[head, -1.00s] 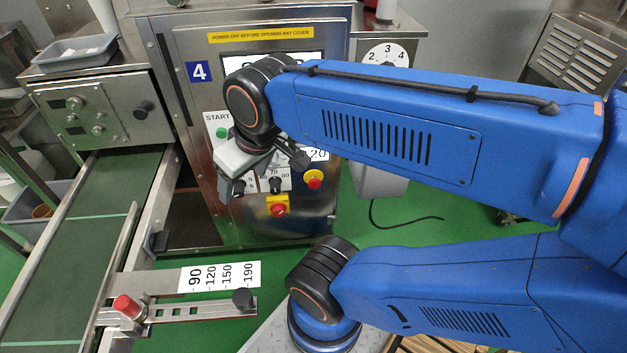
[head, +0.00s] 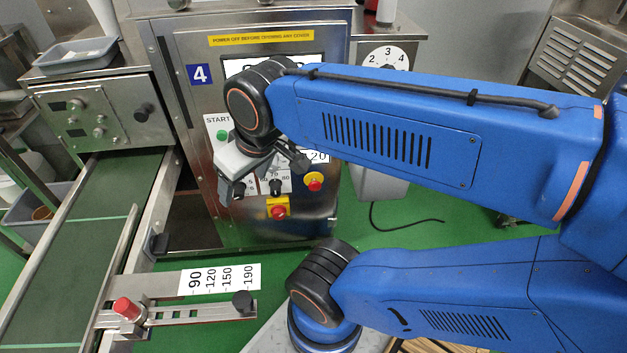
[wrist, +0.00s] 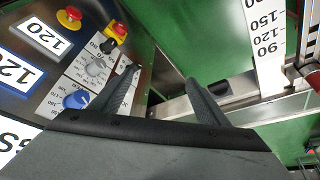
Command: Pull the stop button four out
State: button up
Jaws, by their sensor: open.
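Machine four's panel (head: 215,225) carries a blue 4 sign (head: 202,73). A red mushroom button on a round yellow plate (head: 314,183) sits at its lower right, also at the top left of the wrist view (wrist: 70,16). Below it is a red knob on a square yellow plate (head: 278,208), which also shows in the wrist view (wrist: 118,32). I cannot read a stop label on either. My gripper (head: 268,174) is open and empty in front of the panel, left of the round-plate button.
A green start button (head: 222,135) and dials (head: 275,184) are close to my gripper. The conveyor (head: 75,250) and its scaled guide bracket (head: 195,313) lie to the left and below. A numbered dial (head: 387,57) stands right of the panel.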

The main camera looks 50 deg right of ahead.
aim_at(315, 185)
jog(key=k+j+z, duration=0.2)
jog(key=k, duration=0.2)
jog(key=k+z, duration=0.15)
jog(key=k, duration=0.3)
